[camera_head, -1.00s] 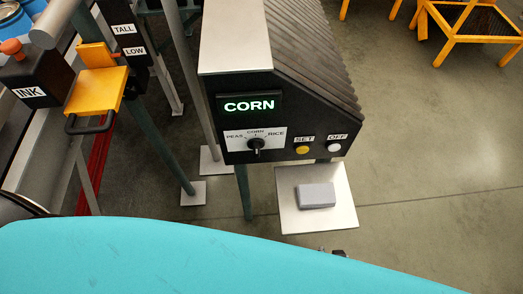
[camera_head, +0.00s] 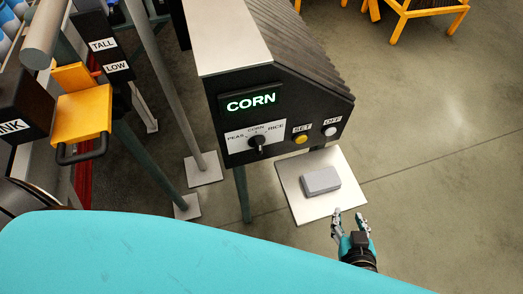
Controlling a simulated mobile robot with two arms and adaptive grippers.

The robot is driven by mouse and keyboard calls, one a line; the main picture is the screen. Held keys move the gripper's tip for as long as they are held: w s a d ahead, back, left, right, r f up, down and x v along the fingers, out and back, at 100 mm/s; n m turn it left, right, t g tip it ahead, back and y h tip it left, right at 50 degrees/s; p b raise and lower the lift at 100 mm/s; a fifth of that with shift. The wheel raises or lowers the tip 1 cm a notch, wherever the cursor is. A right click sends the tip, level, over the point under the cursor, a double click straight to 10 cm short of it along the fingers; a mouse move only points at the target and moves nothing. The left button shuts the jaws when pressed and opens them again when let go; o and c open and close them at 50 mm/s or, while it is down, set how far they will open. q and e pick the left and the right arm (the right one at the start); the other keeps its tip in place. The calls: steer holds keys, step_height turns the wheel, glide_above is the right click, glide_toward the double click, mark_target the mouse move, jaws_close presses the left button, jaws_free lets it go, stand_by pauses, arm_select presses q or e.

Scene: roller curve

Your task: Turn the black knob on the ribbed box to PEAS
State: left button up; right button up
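The ribbed box (camera_head: 280,88) stands in the middle of the head view, its dark front panel facing me. Its lit display (camera_head: 251,101) reads CORN. The black knob (camera_head: 257,142) sits below on a white label with PEAS at left, CORN at top and RICE at right; its pointer looks turned up toward CORN. My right gripper (camera_head: 350,216) is at the lower right, below and to the right of the box and clear of the knob. Its two fingers are apart with nothing seen between them. My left gripper is not in view.
A yellow SET button (camera_head: 301,139) and a white OFF button (camera_head: 331,131) are right of the knob. A grey block (camera_head: 320,181) lies on a pale plate (camera_head: 299,211) below. A yellow handled bracket (camera_head: 82,115) stands at left. Open floor lies at right.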

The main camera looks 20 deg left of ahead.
steer(key=s+a+r+n+t+y, duration=0.2)
steer(key=a+r+t+y, duration=0.15)
steer(key=a, duration=0.35)
steer(key=n+y, duration=0.2)
steer(key=y, duration=0.3)
glide_toward(260, 149)
steer(key=shift+t, duration=0.35)
steer(key=x, duration=0.3)
steer(key=p+x, duration=0.1)
steer(key=x, duration=0.2)
steer(key=p+x, duration=0.1)
steer(key=x, duration=0.2)
steer(key=shift+a+f, duration=0.1)
steer(key=shift+f, duration=0.25)
steer(key=shift+c, duration=0.4)
jaws_close()
